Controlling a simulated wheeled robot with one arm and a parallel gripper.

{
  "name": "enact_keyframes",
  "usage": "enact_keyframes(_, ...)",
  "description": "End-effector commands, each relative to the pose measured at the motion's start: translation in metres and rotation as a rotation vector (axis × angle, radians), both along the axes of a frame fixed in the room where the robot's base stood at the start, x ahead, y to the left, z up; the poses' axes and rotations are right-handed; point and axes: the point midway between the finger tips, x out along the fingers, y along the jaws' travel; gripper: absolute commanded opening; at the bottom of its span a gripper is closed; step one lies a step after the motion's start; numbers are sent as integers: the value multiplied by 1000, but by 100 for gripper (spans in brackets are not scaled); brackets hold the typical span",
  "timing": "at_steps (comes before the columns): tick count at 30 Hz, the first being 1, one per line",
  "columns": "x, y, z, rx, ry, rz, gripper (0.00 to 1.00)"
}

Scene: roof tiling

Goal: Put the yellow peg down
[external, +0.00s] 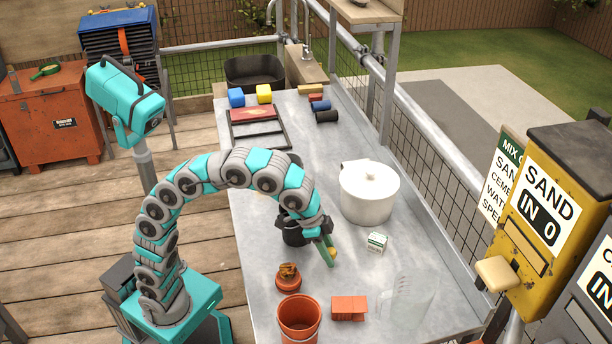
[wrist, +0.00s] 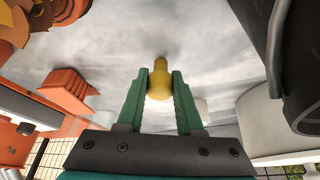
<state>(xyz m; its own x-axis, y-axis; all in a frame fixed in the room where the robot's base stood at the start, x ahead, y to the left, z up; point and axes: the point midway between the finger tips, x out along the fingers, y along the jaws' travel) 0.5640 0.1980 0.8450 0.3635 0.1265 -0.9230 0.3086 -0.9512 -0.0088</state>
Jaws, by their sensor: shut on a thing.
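The yellow peg (wrist: 160,80) is between the green fingers of my gripper (wrist: 160,92) in the wrist view, with a narrow tip and a rounder, wider end. My gripper is shut on it. In the external view my gripper (external: 329,251) points down over the grey metal table (external: 345,270), right of the black container. Only a small bit of the yellow peg (external: 333,252) shows beside the fingers. I cannot tell whether the peg touches the tabletop.
A black container (external: 293,234) stands close left of my gripper. A white lidded pot (external: 369,195) and a small box (external: 377,242) are to the right. Terracotta pots (external: 299,318), an orange block (external: 349,308) and a clear container (external: 408,298) stand nearer the front.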

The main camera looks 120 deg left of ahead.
Motion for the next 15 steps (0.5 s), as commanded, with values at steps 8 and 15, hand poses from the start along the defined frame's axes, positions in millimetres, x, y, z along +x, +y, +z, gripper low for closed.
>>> enact_keyframes(8, 0, 0, -4, -1, 2, 0, 40)
enact_keyframes(15, 0, 0, -3, -1, 2, 0, 65)
